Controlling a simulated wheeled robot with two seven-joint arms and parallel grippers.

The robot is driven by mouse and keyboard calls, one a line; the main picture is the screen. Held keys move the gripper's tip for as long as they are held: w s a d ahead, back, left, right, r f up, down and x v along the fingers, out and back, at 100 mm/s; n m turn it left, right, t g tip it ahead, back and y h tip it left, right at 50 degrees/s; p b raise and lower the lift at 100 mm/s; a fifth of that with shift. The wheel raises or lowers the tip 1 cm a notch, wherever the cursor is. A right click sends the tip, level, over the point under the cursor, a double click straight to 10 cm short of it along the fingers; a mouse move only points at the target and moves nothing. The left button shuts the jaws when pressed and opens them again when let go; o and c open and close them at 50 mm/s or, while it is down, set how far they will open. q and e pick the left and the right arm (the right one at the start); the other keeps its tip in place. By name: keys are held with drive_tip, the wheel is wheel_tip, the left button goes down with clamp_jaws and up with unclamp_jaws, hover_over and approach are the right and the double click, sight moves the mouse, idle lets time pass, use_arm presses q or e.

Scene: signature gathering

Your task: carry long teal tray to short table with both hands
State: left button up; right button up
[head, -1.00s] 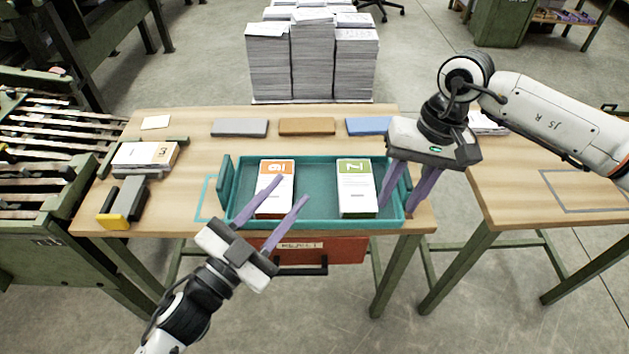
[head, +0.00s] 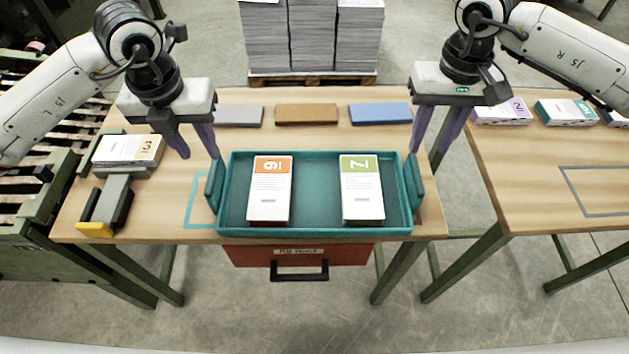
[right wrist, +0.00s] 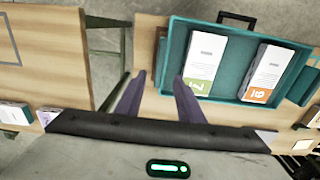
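The long teal tray (head: 318,231) lies on the left wooden table (head: 140,225) and also shows in the right wrist view (right wrist: 222,26). It holds an orange-marked booklet stack (head: 269,190) and a green-marked one (head: 362,190). Upright teal handles stand at its left end (head: 214,185) and right end (head: 415,182). My left gripper (head: 201,157) is open and empty, just behind and above the left handle. My right gripper (head: 424,160) is open above the right handle; its spread fingers show in the right wrist view (right wrist: 160,90). No finger grips the tray.
A second wooden table (head: 530,195) stands to the right across a gap, with a grey outline (head: 600,190) and several booklet stacks at its back. Grey (head: 240,115), brown (head: 306,113) and blue (head: 380,113) blocks lie behind the tray. A red drawer (head: 297,255) hangs below.

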sight(212, 171)
drive_tip(key=shift+f, duration=0.1)
